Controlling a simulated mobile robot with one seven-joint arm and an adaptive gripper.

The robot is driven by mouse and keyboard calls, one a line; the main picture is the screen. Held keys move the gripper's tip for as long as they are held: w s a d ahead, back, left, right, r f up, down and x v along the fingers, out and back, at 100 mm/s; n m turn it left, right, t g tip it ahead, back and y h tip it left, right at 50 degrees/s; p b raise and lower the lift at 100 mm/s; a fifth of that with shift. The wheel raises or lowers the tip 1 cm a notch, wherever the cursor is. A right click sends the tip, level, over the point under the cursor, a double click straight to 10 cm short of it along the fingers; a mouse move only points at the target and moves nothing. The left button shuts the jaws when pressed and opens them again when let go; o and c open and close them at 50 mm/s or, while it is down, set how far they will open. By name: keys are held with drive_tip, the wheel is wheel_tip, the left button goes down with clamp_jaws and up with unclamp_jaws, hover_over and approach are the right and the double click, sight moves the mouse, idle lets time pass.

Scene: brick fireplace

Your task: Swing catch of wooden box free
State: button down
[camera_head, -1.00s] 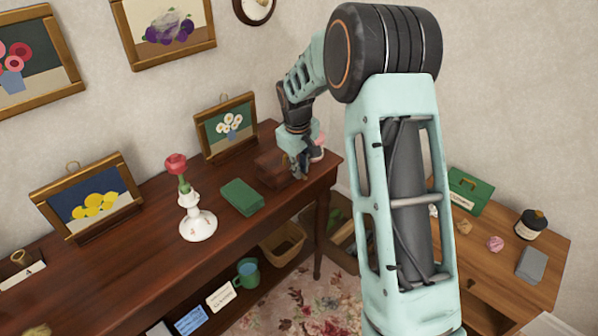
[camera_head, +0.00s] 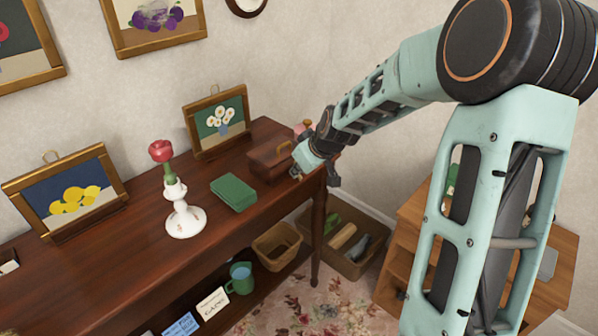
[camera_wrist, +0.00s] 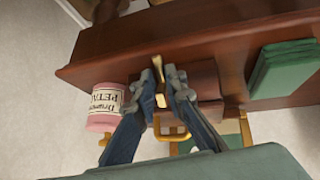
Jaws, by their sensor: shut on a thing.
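The wooden box (camera_head: 264,165), small and red-brown with a brass handle on its lid, stands at the right end of the dark table. It also shows in the wrist view (camera_wrist: 206,82), partly behind my fingers. A narrow brass catch (camera_wrist: 157,64) lies between my fingertips in the wrist view. My gripper (camera_wrist: 160,76) is shut on this catch at the front of the box. In the head view my gripper (camera_head: 297,172) is at the box's right side, and the catch is too small to make out.
A pink labelled jar (camera_wrist: 105,106) stands close beside my left finger. A green book-like block (camera_head: 233,192) and a white candlestick (camera_head: 185,218) with a red rose stand left of the box. A framed daisy picture (camera_head: 219,121) stands behind. The table's front edge is clear.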

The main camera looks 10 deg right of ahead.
drive_tip(key=shift+s+a+f+t+y+b, duration=0.3)
drive_tip(key=shift+t+b, duration=0.1)
drive_tip(key=shift+b, duration=0.1)
idle(0.4)
drive_tip(key=c, duration=2)
unclamp_jaws()
drive_tip(key=shift+c, duration=0.2)
drive_tip(key=shift+w, duration=0.1)
drive_tip(key=shift+d+r, duration=0.1)
drive_tip(key=shift+d, duration=0.05)
drive_tip(key=v, duration=1.1)
drive_tip(key=shift+s+r, duration=0.25)
drive_tip(key=shift+s, duration=0.1)
